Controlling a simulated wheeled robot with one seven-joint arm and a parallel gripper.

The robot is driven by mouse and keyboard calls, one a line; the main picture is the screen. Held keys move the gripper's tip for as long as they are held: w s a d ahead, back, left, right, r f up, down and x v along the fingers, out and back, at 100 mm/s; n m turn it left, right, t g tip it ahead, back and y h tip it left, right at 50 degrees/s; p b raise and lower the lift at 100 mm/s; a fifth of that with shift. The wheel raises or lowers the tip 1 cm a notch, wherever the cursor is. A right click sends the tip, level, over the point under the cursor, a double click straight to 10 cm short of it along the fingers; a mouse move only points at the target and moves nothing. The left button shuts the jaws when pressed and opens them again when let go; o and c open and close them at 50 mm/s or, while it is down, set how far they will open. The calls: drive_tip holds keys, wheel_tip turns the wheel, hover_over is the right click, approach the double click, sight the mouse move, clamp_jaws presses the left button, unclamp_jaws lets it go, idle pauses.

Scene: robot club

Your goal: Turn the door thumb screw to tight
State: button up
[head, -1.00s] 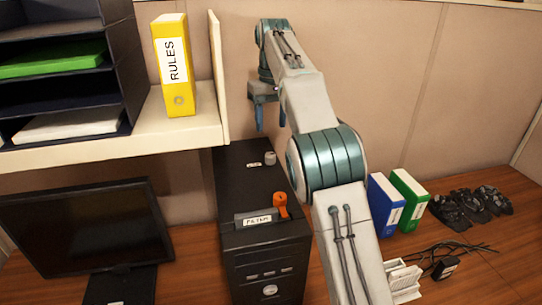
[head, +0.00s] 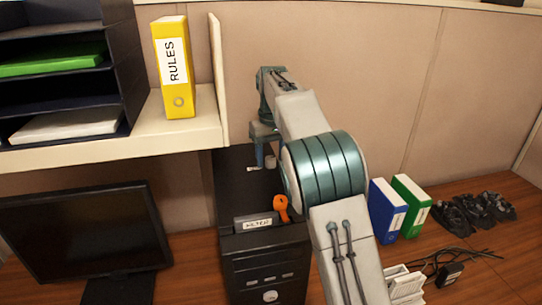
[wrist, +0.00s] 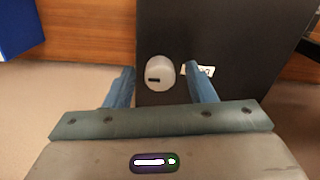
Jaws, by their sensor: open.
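The thumb screw (wrist: 160,73) is a round pale grey knob with a dark mark on its face. It is on the black top of the computer case (wrist: 215,30). In the wrist view it sits between the two blue fingers of my open gripper (wrist: 160,69), with gaps visible; I cannot tell how far the fingertips reach down beside it. In the head view the knob (head: 270,161) is small, beneath my gripper (head: 268,156). A white label (wrist: 207,71) beside the knob is partly hidden by the right finger.
An orange handle (head: 281,206) and a labelled grey plate (head: 257,223) are nearer the case's front. A shelf with a yellow binder (head: 174,65) is at the left, above a monitor (head: 85,230). Blue (head: 384,208) and green (head: 412,205) binders stand right of the case.

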drive_tip(key=c, duration=1)
drive_tip(key=shift+o, duration=0.2)
drive_tip(key=shift+r+m+p, duration=0.1)
drive_tip(key=shift+m+p, duration=0.25)
drive_tip(key=shift+m, duration=0.05)
drive_tip(key=m+p, duration=0.2)
drive_tip(key=shift+r+m, duration=0.1)
drive_tip(key=shift+m, duration=0.3)
drive_tip(key=m+p, duration=0.2)
drive_tip(key=m, duration=0.3)
drive_tip(key=shift+m, duration=0.3)
drive_tip(key=m+p, duration=0.1)
drive_tip(key=m, duration=0.3)
drive_tip(key=shift+p, duration=0.3)
drive_tip(key=m, duration=0.4)
drive_tip(key=shift+m, duration=0.5)
